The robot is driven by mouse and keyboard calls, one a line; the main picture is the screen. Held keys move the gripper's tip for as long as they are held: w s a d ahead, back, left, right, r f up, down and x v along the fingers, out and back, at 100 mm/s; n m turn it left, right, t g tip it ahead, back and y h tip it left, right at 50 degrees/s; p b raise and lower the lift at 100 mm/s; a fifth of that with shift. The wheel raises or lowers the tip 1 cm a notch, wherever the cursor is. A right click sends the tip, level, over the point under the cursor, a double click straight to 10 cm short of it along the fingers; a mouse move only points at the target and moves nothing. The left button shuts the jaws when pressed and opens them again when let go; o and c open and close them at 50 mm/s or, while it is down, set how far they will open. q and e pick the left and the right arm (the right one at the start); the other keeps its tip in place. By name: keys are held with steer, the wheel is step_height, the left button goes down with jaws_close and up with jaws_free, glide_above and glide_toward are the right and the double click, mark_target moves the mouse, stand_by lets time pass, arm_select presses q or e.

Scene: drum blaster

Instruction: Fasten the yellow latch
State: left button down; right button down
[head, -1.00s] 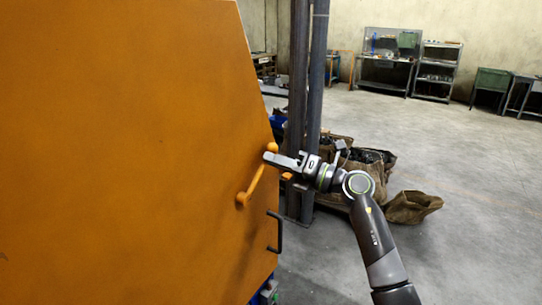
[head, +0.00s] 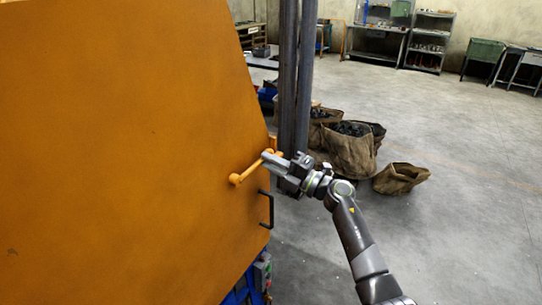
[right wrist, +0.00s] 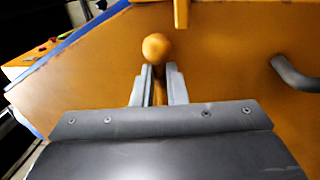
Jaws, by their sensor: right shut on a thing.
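The yellow latch (head: 247,173) is a slim lever on the large orange panel (head: 130,150), near its right edge. In the head view it slants up to the right. My right gripper (head: 267,159) is at its upper right end, with the jaws shut on the lever. In the right wrist view the latch's round knob (right wrist: 158,47) sticks out just past the fingertips, and its bar runs between the two fingers (right wrist: 160,80). The fingers hide part of the bar. My left gripper is not in view.
A dark bent handle (head: 270,210) sits on the panel's edge just below the latch; it also shows in the right wrist view (right wrist: 296,74). Dark upright posts (head: 296,80) stand just behind my gripper. Brown sacks (head: 349,152) lie beyond. The floor to the right is clear.

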steer(key=shift+f, duration=0.2)
stand_by(0.3)
steer(key=c, duration=1.5)
jaws_free()
steer(key=shift+o, duration=0.2)
steer(key=b+v, duration=0.5)
steer(key=v, duration=1.2)
steer(key=shift+s, duration=0.15)
steer(key=shift+d+f, duration=0.1)
